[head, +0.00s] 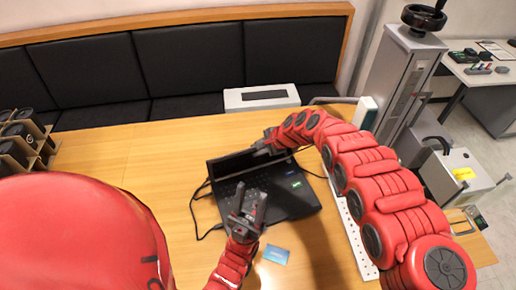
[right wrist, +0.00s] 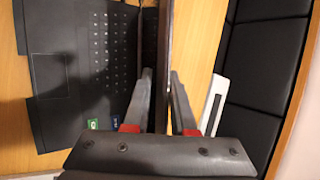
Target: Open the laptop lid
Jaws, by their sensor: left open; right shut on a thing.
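The black laptop (head: 290,190) lies on the wooden table with its keyboard base exposed. Its lid (head: 233,163) stands raised at the far edge of the base. In the right wrist view the lid (right wrist: 163,60) shows nearly edge-on, with the keyboard (right wrist: 105,50) to its left. My right gripper (head: 266,147) is shut on the lid, one finger on each side of it; its fingers also show in the right wrist view (right wrist: 160,100). My left gripper (head: 243,194) is open and empty over the near left part of the laptop; I cannot tell whether it touches.
A white box (head: 262,97) stands behind the laptop, near the black bench. A black cable (head: 197,208) runs left of the laptop. A blue card (head: 276,254) lies in front. A white perforated strip (head: 352,232) lies to the right.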

